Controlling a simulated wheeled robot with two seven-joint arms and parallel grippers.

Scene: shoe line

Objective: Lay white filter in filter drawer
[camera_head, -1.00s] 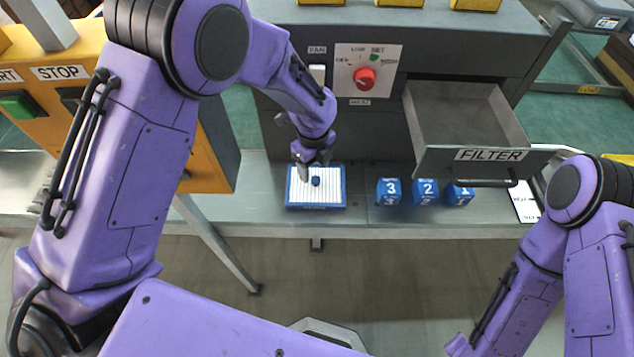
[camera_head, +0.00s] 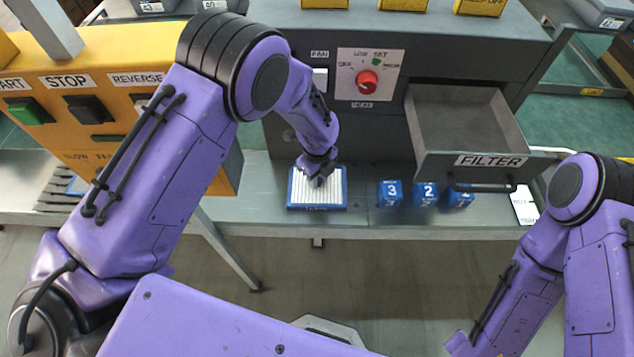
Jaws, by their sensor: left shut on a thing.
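The white filter (camera_head: 303,194) is a flat ribbed panel in a blue frame, lying on the grey bench below the machine's red knob. My left gripper (camera_head: 318,181) is down on its middle and shut on it; the fingertips and the spot they grip are mostly hidden by the wrist. The filter drawer (camera_head: 490,160), labelled FILTER, is pulled out from the machine, and its grey inside is empty. My right arm is at the lower right; its gripper is out of the picture.
Several small blue numbered blocks, such as block 3 (camera_head: 390,194) and block 2 (camera_head: 426,194), stand on the bench (camera_head: 358,222) between the filter and the drawer's handle. A red knob (camera_head: 367,82) is on the machine front. An orange control box (camera_head: 75,60) stands at the left.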

